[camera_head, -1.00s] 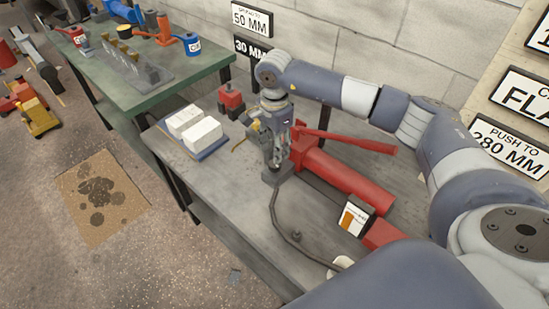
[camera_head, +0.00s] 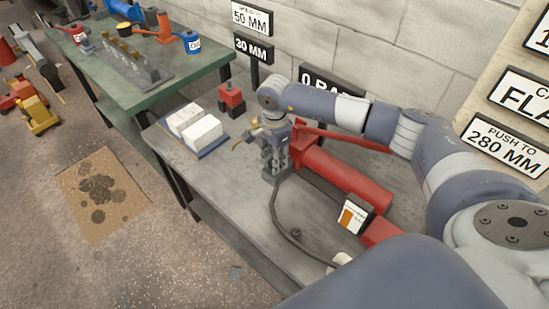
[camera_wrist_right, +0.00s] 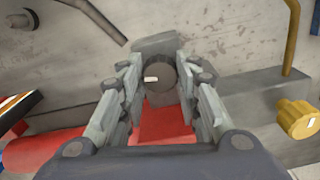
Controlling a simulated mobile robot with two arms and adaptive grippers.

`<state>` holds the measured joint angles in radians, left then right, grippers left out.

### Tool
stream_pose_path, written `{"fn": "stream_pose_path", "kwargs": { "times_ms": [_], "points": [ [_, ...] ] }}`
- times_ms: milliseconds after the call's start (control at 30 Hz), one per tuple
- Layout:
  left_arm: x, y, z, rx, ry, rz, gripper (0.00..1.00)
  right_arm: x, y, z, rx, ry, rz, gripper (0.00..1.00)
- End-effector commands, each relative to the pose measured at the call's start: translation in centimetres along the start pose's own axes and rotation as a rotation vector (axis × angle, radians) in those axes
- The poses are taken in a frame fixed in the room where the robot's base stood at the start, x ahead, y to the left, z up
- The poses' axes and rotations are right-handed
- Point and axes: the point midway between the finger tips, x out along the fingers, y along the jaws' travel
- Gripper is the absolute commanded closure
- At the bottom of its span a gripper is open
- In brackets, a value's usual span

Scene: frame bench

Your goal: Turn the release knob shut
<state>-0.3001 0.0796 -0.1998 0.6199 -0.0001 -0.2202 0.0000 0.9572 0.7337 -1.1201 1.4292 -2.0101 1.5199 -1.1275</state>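The release knob (camera_wrist_right: 160,80) shows in the right wrist view as a dark round knob with a white mark pointing left. It sits on a grey block at the end of the red pump (camera_head: 345,178). My right gripper (camera_wrist_right: 160,72) is open, with one finger on each side of the knob and a narrow gap beside it. In the head view my right gripper (camera_head: 274,160) points down at the pump's near-left end and hides the knob. My left gripper is in neither current view.
A red pump lever (camera_head: 345,138) runs along the pump. A dark hose (camera_head: 278,215) curves across the bench (camera_head: 232,200). A brass knob (camera_wrist_right: 298,118) shows on the right in the wrist view.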

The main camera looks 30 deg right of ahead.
Motion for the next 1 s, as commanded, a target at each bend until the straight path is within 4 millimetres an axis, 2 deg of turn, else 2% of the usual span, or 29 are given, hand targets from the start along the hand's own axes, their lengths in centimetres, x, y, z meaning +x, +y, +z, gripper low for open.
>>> {"fn": "stream_pose_path", "kwargs": {
  "times_ms": [267, 467, 1000],
  "points": [
    [0.3, 0.0, 0.0, 0.0, 0.0, 0.0, 0.6, 0.0, 0.0, 0.0, 0.042, -0.001, -0.001, 0.93],
    [0.9, 0.0, 0.1, 0.0, 0.0, 0.0, 0.6, 0.1, -0.1, 0.0, 0.153, -0.001, -0.002, 0.94],
    [2.7, 0.0, 0.2, 0.0, 0.0, 0.0, 0.6, 0.0, -0.1, 0.0, 0.65, -0.001, -0.002, 0.94]
  ]
}}
